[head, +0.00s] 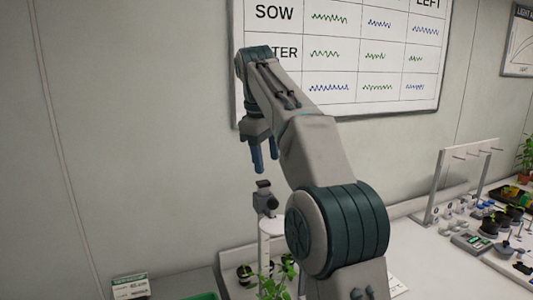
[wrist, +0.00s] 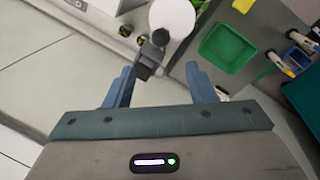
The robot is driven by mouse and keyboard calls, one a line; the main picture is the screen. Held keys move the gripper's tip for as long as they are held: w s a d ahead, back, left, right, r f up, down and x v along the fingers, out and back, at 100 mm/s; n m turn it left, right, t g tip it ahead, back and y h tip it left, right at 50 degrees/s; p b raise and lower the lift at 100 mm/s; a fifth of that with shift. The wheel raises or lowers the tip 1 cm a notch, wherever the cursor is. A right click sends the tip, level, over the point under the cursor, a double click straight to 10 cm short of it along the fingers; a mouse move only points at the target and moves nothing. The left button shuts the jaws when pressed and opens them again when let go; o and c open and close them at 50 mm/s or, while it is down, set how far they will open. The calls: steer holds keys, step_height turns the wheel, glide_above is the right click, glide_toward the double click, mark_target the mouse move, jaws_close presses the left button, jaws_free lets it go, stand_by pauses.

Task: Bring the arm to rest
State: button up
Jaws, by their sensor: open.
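My gripper (head: 264,157) hangs from my raised arm with its blue fingers pointing down, in front of the wall chart. It is open, and nothing is between its fingers. In the wrist view my gripper (wrist: 163,88) shows both blue fingers well apart. Below it in the head view is a stand with a dark clamp-like head (head: 265,198) and a white round part. The dark head also shows in the wrist view (wrist: 150,55), beyond the fingers and close to the left one; I cannot tell the exact gap.
Green plants (head: 275,285) stand at the stand's foot. A green tray (wrist: 228,47) lies on a grey surface. A white peg frame (head: 463,180), dark pots (head: 497,220) and small items crowd the right bench. A whiteboard (head: 340,50) hangs behind my arm. The air left of my gripper is clear.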

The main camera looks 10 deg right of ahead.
steer(key=shift+s, duration=0.1)
stand_by(0.3)
steer(key=s+d+f+m+t+y+b, duration=0.1)
steer(key=s+f+m+b, duration=0.5)
steer(key=s+f, duration=2.3)
steer(key=d+f+m+t, duration=0.1)
steer(key=m, duration=0.2)
steer(key=shift+f+y, duration=0.3)
steer(key=shift+d, duration=0.1)
